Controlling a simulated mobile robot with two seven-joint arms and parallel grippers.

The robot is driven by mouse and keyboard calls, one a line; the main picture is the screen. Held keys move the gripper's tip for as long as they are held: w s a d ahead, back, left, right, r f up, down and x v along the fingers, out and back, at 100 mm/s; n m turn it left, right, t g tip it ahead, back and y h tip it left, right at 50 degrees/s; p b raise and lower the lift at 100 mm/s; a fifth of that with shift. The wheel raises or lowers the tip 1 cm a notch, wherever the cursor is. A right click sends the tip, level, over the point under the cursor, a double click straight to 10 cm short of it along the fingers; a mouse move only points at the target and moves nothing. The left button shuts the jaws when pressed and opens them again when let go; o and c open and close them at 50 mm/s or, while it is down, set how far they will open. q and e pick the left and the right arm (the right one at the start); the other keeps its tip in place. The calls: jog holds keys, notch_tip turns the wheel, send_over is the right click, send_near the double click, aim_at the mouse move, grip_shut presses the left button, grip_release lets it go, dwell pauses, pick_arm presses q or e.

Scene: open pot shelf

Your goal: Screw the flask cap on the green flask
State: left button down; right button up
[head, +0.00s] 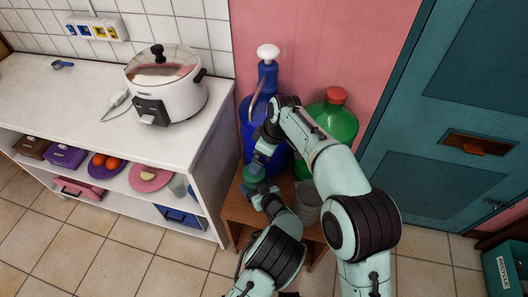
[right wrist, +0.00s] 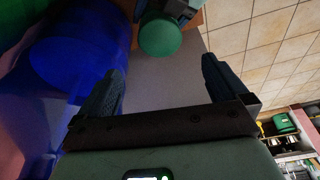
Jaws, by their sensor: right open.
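A small green round piece, apparently the green flask (head: 254,173), shows above the left part of the low brown stand in the head view. It also shows in the right wrist view (right wrist: 160,36) as a green cylinder end. I cannot tell whether a cap sits on it. My left gripper (head: 261,189) is at its near side and appears shut on it, its fingers partly hidden. My right gripper (head: 260,158) is just above the green piece. In the right wrist view its two fingers (right wrist: 162,90) are apart with nothing between them. I cannot make out a separate flask cap.
A tall blue bottle (head: 248,122) with a white top stands close behind the grippers. A big green bottle (head: 343,122) with a red cap is behind my right forearm. A clear container (head: 307,200) stands on the brown stand (head: 233,205). The white shelf (head: 211,190) is left.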

jog(key=x, duration=1.1)
jog(key=shift+d+f, duration=0.1)
jog(key=c, duration=1.1)
jog(key=shift+o, duration=0.2)
jog(key=shift+s+m+t+h, duration=0.1)
jog(key=shift+m+t+h, duration=0.25)
jog(key=shift+m, duration=1.35)
jog(key=o, duration=1.1)
jog(key=shift+c, duration=0.2)
jog(key=shift+r, duration=2.3)
